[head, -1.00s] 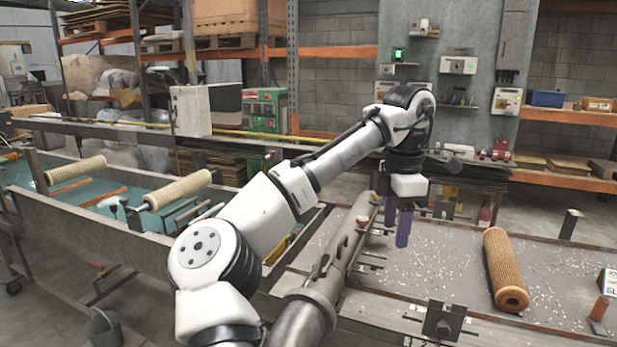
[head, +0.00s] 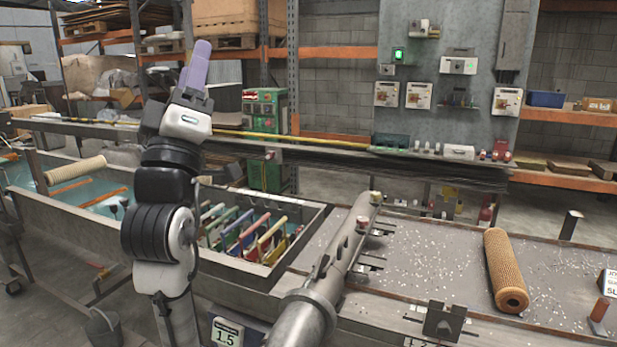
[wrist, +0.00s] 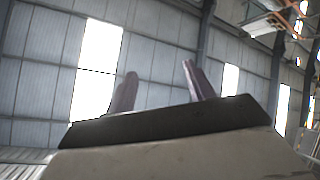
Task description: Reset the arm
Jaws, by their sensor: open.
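My gripper (head: 196,68) is raised in the left part of the head view, with its purple fingers pointing up. My arm stands folded upright beneath it, in front of the water trough. In the wrist view the two fingers (wrist: 160,88) stand apart with nothing between them, and only the roof and its bright panels show behind. The gripper is open, empty and clear of every object.
A brown mesh tube (head: 503,268) lies on the speckled bench (head: 420,262) at right. A grey metal pipe (head: 325,280) runs along the bench's left side. A bin of coloured-handled tools (head: 250,235) is right of my arm. Another mesh tube (head: 75,170) lies over the trough.

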